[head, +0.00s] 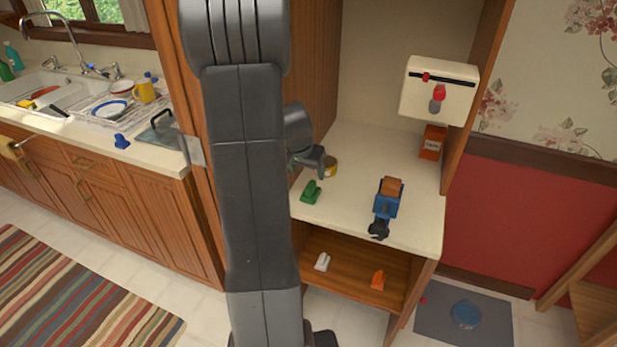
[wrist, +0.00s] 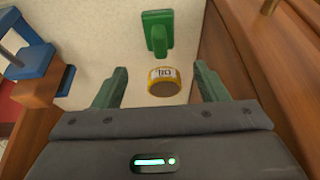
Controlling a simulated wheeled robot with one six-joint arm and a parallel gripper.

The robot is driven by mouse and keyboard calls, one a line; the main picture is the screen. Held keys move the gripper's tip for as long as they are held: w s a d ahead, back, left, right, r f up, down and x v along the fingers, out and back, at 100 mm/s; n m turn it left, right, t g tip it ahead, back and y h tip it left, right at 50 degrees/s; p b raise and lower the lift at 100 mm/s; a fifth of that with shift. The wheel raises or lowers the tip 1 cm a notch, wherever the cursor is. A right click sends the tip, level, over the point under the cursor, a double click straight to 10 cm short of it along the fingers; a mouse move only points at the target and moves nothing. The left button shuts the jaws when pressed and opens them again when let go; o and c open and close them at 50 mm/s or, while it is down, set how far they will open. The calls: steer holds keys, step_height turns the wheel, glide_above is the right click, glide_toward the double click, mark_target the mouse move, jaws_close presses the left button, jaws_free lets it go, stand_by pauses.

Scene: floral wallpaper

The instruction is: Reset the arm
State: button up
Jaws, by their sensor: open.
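My arm rises in front of the head camera and hides part of the counter. My gripper (wrist: 160,88) is open in the wrist view, its two green fingers apart with nothing held between them. A small yellow can (wrist: 163,80) with a white label shows between and beyond the fingers. In the head view the yellow can (head: 330,167) stands on the cream counter, partly beside my gripper (head: 295,162). I cannot tell from these views how far the fingers are from the can.
A green object (head: 311,192) and a blue toy-like item with a brown top (head: 388,198) sit on the counter (head: 370,155). An orange box (head: 432,142) stands at the back right, below a wall box (head: 440,88). A wooden side panel (wrist: 250,50) is close on the right in the wrist view.

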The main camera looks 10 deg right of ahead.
mark_target(311, 184)
steer(key=shift+s+a+r, duration=0.1)
steer(key=shift+s+r, duration=0.1)
steer(key=shift+r, duration=0.4)
steer(key=x, duration=1.2)
steer(key=shift+w+f, duration=0.1)
steer(key=shift+f, duration=0.1)
steer(key=shift+r, duration=0.15)
steer(key=shift+r, duration=0.15)
